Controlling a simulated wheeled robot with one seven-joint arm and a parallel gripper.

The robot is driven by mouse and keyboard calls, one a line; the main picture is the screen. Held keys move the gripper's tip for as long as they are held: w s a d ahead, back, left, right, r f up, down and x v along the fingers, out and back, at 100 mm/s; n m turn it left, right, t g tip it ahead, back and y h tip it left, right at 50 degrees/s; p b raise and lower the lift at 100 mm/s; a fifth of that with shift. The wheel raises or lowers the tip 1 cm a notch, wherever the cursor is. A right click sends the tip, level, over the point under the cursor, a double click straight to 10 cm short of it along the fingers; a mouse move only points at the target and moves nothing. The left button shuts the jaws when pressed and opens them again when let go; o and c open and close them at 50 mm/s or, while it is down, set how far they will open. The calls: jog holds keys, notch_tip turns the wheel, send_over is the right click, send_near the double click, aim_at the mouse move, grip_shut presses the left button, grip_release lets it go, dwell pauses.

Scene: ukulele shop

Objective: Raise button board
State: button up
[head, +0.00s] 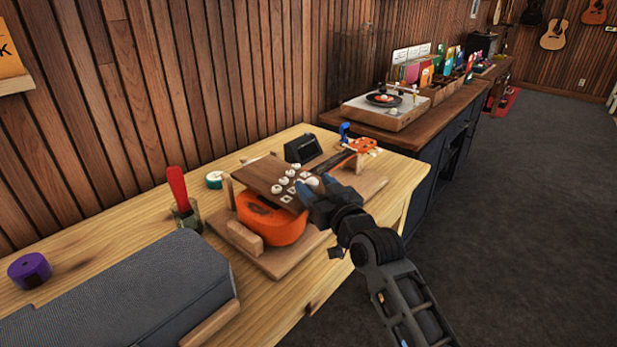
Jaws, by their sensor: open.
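The button board (263,172) is a dark brown wooden panel with several white round knobs and white square marks toward its right side. It sits tilted over the body of an orange ukulele (272,225). I cannot tell whether it rests on it. My gripper (312,197) is open at the board's right front edge, by the white knobs. The fingertips overlap the board in the picture, and contact cannot be made out. The ukulele's dark neck runs to an orange headstock (362,146) at the back right.
The ukulele lies on a wooden cradle (288,262) on a light wood bench. A turntable (384,108) stands behind. Floor at right is clear.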

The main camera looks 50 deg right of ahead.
aim_at(309, 179)
jog(key=shift+x, duration=1.9)
jog(key=shift+c, duration=0.4)
grip_shut()
